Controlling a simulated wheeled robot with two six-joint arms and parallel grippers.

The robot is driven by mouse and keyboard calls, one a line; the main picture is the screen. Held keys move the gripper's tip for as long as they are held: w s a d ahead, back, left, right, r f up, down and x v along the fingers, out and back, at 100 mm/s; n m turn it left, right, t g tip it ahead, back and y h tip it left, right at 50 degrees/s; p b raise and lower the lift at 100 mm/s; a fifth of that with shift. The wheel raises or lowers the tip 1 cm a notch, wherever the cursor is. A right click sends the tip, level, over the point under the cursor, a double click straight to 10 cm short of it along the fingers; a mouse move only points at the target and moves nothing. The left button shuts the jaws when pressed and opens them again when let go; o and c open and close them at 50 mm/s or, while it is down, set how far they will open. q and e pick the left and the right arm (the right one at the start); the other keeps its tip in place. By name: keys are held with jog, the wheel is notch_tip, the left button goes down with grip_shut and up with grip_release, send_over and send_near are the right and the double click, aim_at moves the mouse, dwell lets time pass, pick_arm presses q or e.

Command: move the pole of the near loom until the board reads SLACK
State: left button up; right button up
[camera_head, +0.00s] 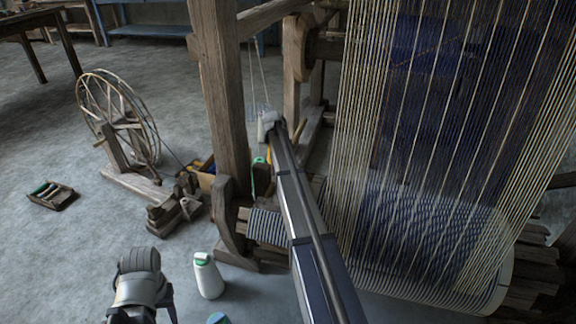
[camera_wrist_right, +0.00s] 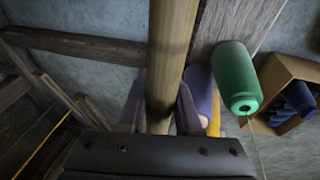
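The near loom is the wooden frame (camera_head: 222,90) with pale and blue warp threads (camera_head: 420,130) at the right of the head view. In the right wrist view a round wooden pole (camera_wrist_right: 173,50) runs down between the two fingers of my right gripper (camera_wrist_right: 162,115). The fingers stand close on either side of it; I cannot tell whether they press on it. In the head view my right arm reaches up to the loom post, its gripper (camera_head: 268,125) small and partly hidden. My left gripper (camera_head: 145,300) is low at the left, its fingers unclear. No readable board shows.
A spinning wheel (camera_head: 118,125) stands left of the loom. A small tray (camera_head: 52,195) and a white cone with a green top (camera_head: 208,276) are on the floor. A green spool (camera_wrist_right: 235,75) and a box of blue spools (camera_wrist_right: 280,70) lie near my right gripper.

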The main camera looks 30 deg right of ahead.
jog(key=o, duration=0.4)
jog(key=shift+o, duration=0.2)
jog(key=shift+r, duration=0.1)
jog(key=p+v, duration=0.7)
jog(key=shift+a+r, duration=0.15)
jog(key=shift+r, duration=0.15)
jog(key=shift+p, duration=0.3)
